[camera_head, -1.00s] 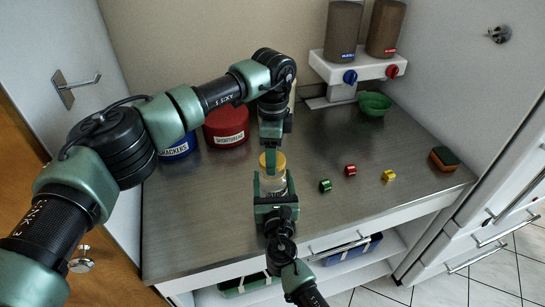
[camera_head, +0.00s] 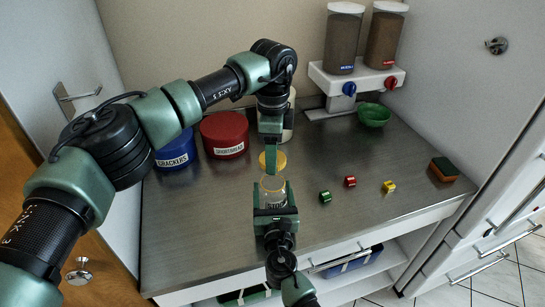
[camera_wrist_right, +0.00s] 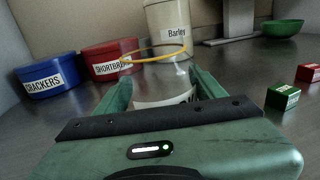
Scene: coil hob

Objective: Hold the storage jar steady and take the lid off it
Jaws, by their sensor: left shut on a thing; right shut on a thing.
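The storage jar (camera_head: 274,198) is clear, with a yellow rim and a white label. It stands upright near the counter's front. My right gripper (camera_head: 274,192) is shut around its body; in the right wrist view the jar (camera_wrist_right: 165,88) sits between the fingers and its yellow rim (camera_wrist_right: 153,56) shows as an open ring. My left gripper (camera_head: 271,156) is above the jar, shut on the yellow lid (camera_head: 281,160). The lid appears apart from the rim, with a small gap. The left gripper's finger hides part of the lid, and neither shows in the right wrist view.
Behind stand a blue crackers tin (camera_head: 175,152), a red shortbread tin (camera_head: 224,135) and a Barley canister (camera_wrist_right: 168,25). To the right are small green (camera_head: 325,197), red (camera_head: 350,182) and yellow (camera_head: 388,187) pieces, a sponge (camera_head: 444,169) and a green bowl (camera_head: 373,115).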

